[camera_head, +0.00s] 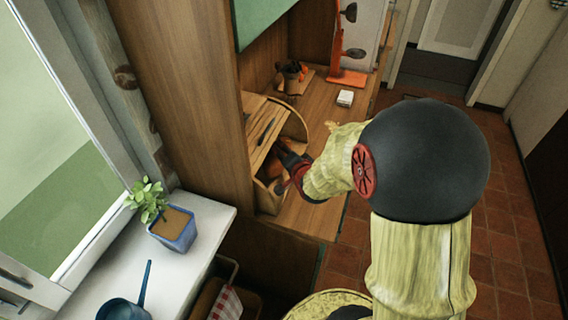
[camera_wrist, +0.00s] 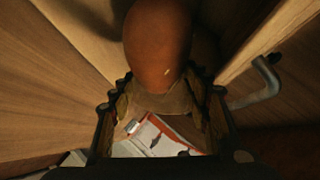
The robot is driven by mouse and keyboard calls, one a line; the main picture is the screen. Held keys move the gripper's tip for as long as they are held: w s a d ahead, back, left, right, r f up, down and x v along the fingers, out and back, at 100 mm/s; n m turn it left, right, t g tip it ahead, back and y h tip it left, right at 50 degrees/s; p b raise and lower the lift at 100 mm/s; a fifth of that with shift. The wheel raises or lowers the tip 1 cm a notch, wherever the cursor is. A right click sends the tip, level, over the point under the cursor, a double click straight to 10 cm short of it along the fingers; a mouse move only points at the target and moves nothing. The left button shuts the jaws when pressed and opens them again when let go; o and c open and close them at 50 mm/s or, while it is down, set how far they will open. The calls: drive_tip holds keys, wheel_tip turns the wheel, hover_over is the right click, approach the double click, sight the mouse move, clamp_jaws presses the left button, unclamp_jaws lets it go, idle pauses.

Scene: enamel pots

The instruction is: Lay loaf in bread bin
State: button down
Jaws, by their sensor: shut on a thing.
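The loaf (camera_wrist: 158,45) is a smooth, rounded, reddish-brown shape in the wrist view, between the fingers of my gripper (camera_wrist: 165,100). My gripper is shut on it. In the head view my gripper (camera_head: 287,168) reaches into the open front of the wooden bread bin (camera_head: 294,124). A small brown part of the loaf (camera_head: 276,168) shows beside the fingers there; the rest is hidden. Wooden walls surround the loaf in the wrist view. I cannot tell whether the loaf touches the bin's floor.
The bin stands on a wooden counter (camera_head: 318,118) against a tall wooden panel (camera_head: 190,90). A small white box (camera_head: 345,98) and an orange stand (camera_head: 347,77) are farther back. A potted plant (camera_head: 175,230) and a blue pan (camera_head: 123,308) sit on the white worktop at left.

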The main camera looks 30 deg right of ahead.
drive_tip(key=f+b, duration=0.1)
drive_tip(key=f, duration=0.2)
drive_tip(key=shift+w+a+f+b, duration=0.1)
drive_tip(key=shift+w+f+b, duration=0.1)
drive_tip(key=shift+f+b, duration=0.2)
drive_tip(key=shift+r, duration=0.15)
drive_tip(key=c, duration=1.2)
unclamp_jaws()
drive_tip(key=shift+o, duration=0.2)
